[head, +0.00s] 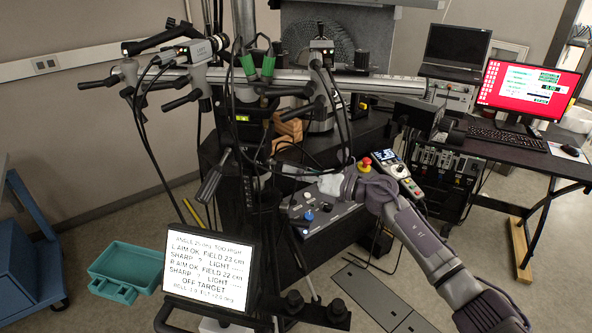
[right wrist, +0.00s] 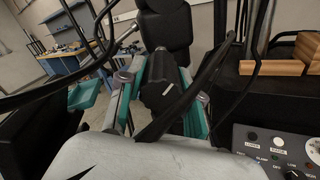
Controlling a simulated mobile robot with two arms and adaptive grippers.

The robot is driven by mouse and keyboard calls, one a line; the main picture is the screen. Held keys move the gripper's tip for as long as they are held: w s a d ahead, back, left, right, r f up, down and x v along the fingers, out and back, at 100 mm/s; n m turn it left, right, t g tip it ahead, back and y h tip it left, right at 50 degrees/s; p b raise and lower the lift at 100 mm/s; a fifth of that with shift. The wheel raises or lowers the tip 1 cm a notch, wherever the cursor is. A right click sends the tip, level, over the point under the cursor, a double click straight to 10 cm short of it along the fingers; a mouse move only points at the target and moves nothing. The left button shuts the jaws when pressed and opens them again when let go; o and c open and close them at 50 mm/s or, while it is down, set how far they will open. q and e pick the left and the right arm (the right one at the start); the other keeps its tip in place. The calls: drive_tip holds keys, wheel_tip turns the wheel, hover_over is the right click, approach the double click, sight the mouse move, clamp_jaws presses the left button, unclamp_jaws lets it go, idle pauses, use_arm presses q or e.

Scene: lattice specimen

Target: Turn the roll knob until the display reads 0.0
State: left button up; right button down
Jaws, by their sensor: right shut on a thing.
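The lit display (head: 209,274) at the lower left of the head view shows "OFF TARGET" and a bottom line that seems to read roll 1.0 and tilt +2.0. My right gripper (head: 278,169) reaches in from the right, its fingers pointing left at the dark stand. In the right wrist view my right gripper (right wrist: 160,92) is shut on a black knob (right wrist: 164,88) with a small white mark, apparently the roll knob. In the head view the knob is hard to tell from the dark parts around it. My left gripper is not in view.
Cables hang around the stand and cross the right wrist view. A metal rail (head: 290,79) carries cameras above. A teal tray (head: 127,268) lies on the floor at left.

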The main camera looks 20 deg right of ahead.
drive_tip(key=m+p, duration=0.2)
drive_tip(key=m, duration=0.4)
idle(0.5)
drive_tip(key=c, duration=0.8)
unclamp_jaws()
drive_tip(key=shift+o, duration=0.2)
drive_tip(key=shift+y, duration=0.3)
drive_tip(key=shift+s, duration=0.1)
drive_tip(key=v, duration=1.2)
drive_tip(key=shift+r, duration=0.2)
